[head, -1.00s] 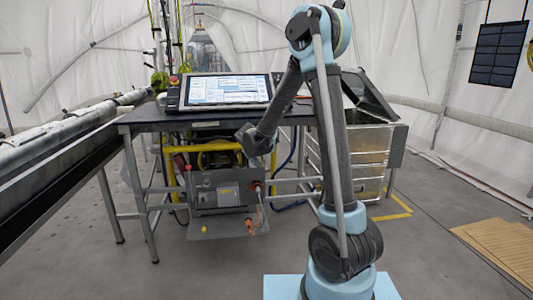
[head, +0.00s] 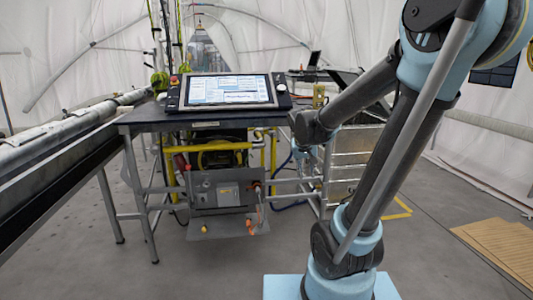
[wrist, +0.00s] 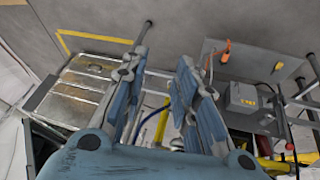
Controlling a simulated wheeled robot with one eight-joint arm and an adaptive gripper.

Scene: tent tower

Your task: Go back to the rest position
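My gripper (wrist: 166,52) shows in the wrist view with two blue-grey fingers set apart. The gap between them is empty, with floor and a table rail seen beyond. In the head view my arm leans up to the right, its elbow near the top right edge. Its forearm slopes down left and ends in front of the table's right end.
A dark table (head: 150,116) carries a tilted screen (head: 228,90). A grey box unit (head: 222,188) sits under it. A metal crate (head: 352,160) stands right of the table, behind my arm, and shows in the wrist view (wrist: 78,92). Pipes run along the left. Floor at front left is clear.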

